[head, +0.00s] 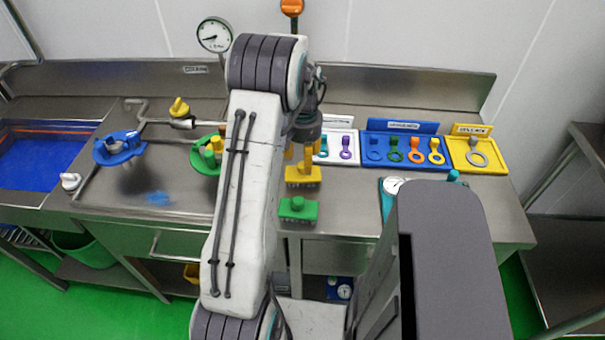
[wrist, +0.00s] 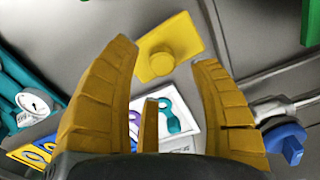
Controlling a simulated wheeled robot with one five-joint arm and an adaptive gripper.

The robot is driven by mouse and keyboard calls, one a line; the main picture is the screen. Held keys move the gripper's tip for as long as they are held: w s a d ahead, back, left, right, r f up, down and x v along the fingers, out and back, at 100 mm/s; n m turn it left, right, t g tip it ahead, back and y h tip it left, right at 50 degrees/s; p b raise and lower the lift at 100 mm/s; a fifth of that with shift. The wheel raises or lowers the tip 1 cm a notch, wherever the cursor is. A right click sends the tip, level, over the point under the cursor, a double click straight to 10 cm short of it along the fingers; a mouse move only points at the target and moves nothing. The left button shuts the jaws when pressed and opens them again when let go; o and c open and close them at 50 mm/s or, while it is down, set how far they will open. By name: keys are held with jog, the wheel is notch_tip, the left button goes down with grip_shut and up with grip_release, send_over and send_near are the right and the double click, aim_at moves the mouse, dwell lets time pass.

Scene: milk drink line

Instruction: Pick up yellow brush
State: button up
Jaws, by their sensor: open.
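The yellow brush (head: 303,174) lies on the steel counter, its rectangular base and raised round knob showing. In the wrist view the yellow brush (wrist: 184,38) is beyond and between my fingertips. My gripper (head: 299,158) hangs just over or behind it in the head view, partly hidden by my arm. In the wrist view my gripper (wrist: 165,54) has its yellow fingers spread apart, with nothing between them. I cannot tell the exact height gap to the brush. A green brush (head: 298,209) lies just in front of the yellow one.
White, blue (head: 375,150) and yellow (head: 480,160) trays with ring-shaped parts stand at the back right. A teal gauge set (head: 390,186) lies right of the brushes. A sink (head: 40,165) is far left.

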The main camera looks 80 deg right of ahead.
aim_at(303, 165)
jog(key=shift+w+f+p, duration=0.1)
jog(key=shift+f+p, duration=0.25)
jog(key=shift+f, duration=1.65)
jog(key=shift+c, duration=0.4)
grip_shut()
